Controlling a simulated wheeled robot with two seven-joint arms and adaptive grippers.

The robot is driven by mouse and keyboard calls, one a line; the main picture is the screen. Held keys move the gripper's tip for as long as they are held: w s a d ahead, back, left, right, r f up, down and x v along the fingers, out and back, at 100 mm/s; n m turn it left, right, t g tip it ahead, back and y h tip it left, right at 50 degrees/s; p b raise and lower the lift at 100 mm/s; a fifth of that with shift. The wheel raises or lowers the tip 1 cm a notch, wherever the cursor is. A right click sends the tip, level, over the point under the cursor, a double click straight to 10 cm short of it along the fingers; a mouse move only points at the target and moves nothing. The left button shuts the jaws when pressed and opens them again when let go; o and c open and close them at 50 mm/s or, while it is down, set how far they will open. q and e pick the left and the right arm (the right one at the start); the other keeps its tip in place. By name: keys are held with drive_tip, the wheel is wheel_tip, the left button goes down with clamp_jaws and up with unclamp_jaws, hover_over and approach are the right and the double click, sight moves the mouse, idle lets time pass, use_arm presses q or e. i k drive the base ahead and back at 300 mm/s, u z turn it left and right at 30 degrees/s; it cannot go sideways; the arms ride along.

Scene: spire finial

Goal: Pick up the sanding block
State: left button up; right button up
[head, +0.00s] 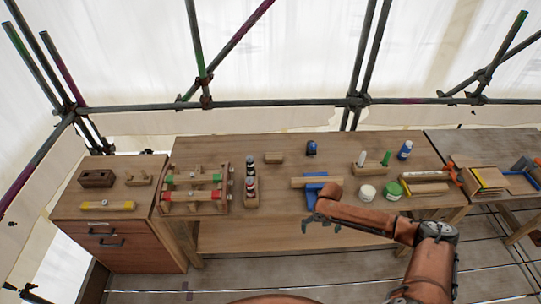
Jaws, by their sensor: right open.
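No piece is plainly marked as the sanding block. A small brown wooden block (274,158) lies at the back middle of the bench and could be it, but I cannot tell for sure. My right gripper (313,222) is open and empty near the bench's front edge. It is in front of and to the right of that block, well apart from it. A small dark shape (30,294) at the bottom left edge may be the tip of my left gripper; its jaws cannot be made out.
A blue tool with a wooden bar (310,182) lies just behind my right gripper. A rack with coloured bars (193,190), small bottles (250,186), a white tub (367,193) and a green-lidded tub (392,191) stand on the bench. A dark block (97,178) sits on the left cabinet.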

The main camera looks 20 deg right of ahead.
sight(272, 158)
drive_tip(key=i, duration=1.85)
